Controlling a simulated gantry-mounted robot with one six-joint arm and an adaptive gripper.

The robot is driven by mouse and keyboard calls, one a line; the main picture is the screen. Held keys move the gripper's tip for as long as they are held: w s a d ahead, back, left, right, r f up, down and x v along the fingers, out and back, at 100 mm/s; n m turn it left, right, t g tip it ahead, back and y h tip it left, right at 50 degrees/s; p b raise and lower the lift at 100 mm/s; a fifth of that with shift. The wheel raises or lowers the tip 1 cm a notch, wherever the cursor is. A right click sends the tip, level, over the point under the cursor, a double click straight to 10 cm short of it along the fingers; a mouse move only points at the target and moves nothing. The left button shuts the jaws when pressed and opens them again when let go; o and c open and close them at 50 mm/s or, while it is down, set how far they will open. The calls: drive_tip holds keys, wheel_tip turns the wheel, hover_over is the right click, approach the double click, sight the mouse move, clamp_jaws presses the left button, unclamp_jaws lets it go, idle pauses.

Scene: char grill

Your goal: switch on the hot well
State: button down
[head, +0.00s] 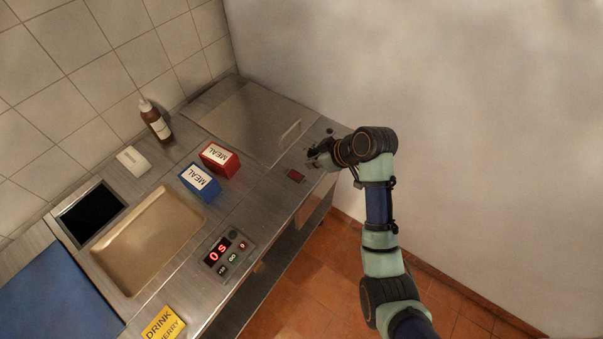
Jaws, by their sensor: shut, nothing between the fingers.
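A wide flat steel lid (240,125) with a bar handle (291,132) lies in the counter at the back right; I take it to cover the hot well. In front of it, by the counter's front edge, is a small panel with a dark red display (296,175) that shows no readable digits. A small dark round control (329,131) sits further right. My gripper (315,156) is shut and empty, low over the panel beside the display. The gripper hides part of the panel, and I cannot tell whether it touches a control.
A red MEAL box (219,160) and a blue MEAL box (200,182) stand mid-counter. A brown bottle (156,121) stands by the wall. A tan tray (148,240), a timer panel with lit red digits (217,252) and a yellow DRINK card (163,325) are nearer.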

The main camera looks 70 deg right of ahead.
hover_over(296, 176)
drive_tip(key=s, duration=0.2)
drive_tip(key=f, duration=0.6)
drive_tip(key=shift+w+a, duration=0.1)
drive_tip(key=shift+a, duration=0.1)
drive_tip(key=shift+s+f, duration=0.25)
drive_tip(key=shift+f, duration=1.45)
